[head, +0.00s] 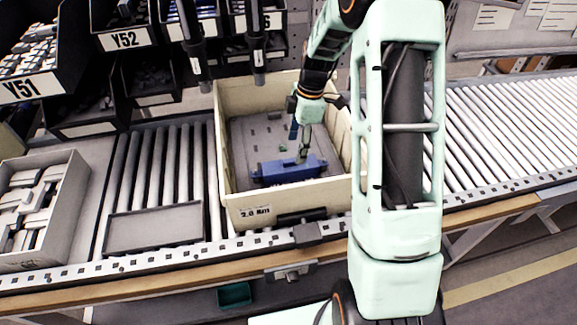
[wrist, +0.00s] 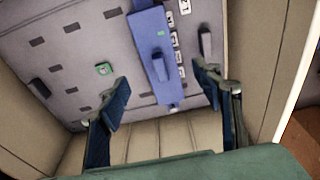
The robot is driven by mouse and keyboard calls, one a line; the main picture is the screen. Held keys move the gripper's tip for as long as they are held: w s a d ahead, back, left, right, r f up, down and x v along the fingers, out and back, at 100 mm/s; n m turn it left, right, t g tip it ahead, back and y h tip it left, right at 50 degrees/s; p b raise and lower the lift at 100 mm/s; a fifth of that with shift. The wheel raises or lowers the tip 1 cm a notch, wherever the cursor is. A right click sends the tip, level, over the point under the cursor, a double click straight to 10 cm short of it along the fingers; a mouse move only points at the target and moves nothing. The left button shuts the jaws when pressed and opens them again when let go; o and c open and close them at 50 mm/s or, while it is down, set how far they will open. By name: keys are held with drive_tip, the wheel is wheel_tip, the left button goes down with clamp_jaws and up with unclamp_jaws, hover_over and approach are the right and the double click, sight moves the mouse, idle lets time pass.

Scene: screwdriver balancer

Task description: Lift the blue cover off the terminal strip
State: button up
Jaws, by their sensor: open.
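The blue cover (head: 283,172) is a long block lying in the near part of a cream crate. In the wrist view the blue cover (wrist: 152,42) runs from the top edge toward the space between my fingertips. A row of small white pieces (wrist: 178,52) shows along its right side, perhaps part of the terminal strip; the rest of the strip is hidden. My gripper (head: 299,149) points down into the crate over the cover. In the wrist view my gripper (wrist: 163,76) is open, with its fingers apart and nothing between them; I cannot tell whether it touches the cover.
The cream crate (head: 227,160) has tall walls around a grey panel (wrist: 60,22). A small green part (wrist: 104,69) and a grey upright piece (wrist: 206,42) sit on it. A box of pale parts (head: 68,205) stands left; black bins (head: 125,38) are behind.

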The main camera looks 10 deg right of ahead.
sight(291, 160)
drive_tip(key=f, duration=0.4)
drive_tip(key=shift+a+f, duration=0.2)
drive_tip(key=shift+a, duration=0.15)
drive_tip(key=shift+a+f+p, duration=0.2)
drive_tip(key=shift+f+p, duration=0.1)
drive_tip(key=shift+f, duration=0.55)
drive_tip(key=shift+a+f+p, duration=0.25)
drive_tip(key=shift+f, duration=0.55)
drive_tip(key=shift+a+f+p, duration=0.2)
drive_tip(key=shift+f+p, duration=0.1)
drive_tip(key=shift+f, duration=0.55)
clamp_jaws()
wheel_tip(291, 160, up, 10)
drive_tip(key=shift+r+b, duration=0.1)
drive_tip(key=shift+b, duration=0.6)
